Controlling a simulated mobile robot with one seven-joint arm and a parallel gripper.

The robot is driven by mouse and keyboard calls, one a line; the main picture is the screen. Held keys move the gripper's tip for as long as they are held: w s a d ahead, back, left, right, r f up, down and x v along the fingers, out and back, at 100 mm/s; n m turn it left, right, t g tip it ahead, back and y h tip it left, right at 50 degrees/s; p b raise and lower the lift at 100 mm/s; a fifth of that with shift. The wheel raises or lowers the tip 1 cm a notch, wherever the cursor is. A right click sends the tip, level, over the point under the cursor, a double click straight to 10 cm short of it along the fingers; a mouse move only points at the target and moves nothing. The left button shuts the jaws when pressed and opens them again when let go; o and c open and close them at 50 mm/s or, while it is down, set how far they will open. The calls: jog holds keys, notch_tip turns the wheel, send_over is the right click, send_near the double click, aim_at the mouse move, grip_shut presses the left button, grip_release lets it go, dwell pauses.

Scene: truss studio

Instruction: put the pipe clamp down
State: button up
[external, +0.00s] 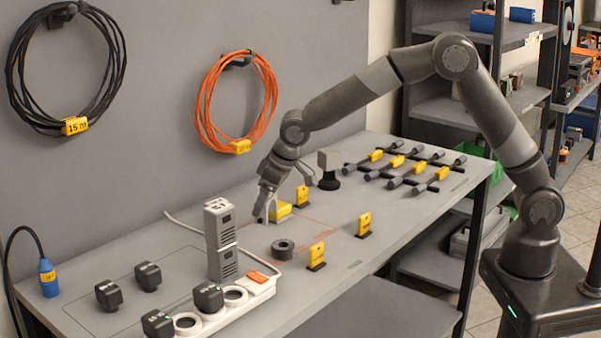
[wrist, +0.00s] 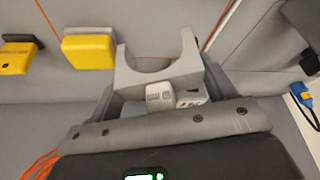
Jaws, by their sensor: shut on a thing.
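The pipe clamp (wrist: 158,76) is a light grey block with a wide half-round notch, seen in the wrist view. My gripper (wrist: 162,97) is shut on it, with a finger at each side and the notch facing away from the palm. In the external view my gripper (external: 266,208) points down over the back middle of the workbench, close to a yellow block (external: 281,211). The clamp is small and partly hidden there. I cannot tell whether it touches the bench.
Yellow tags on black feet (external: 317,256) stand around a red-outlined area. A grey tower (external: 221,240) and a white socket strip (external: 215,316) stand front left. Several rods with yellow tags (external: 397,162) lie back right.

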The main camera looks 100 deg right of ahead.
jog(key=shift+w+a+f, duration=0.35)
jog(key=shift+w+a, duration=0.05)
jog(key=shift+w, duration=0.1)
jog(key=shift+f, duration=1.95)
jog(key=shift+f, duration=0.15)
jog(key=o, duration=1.1)
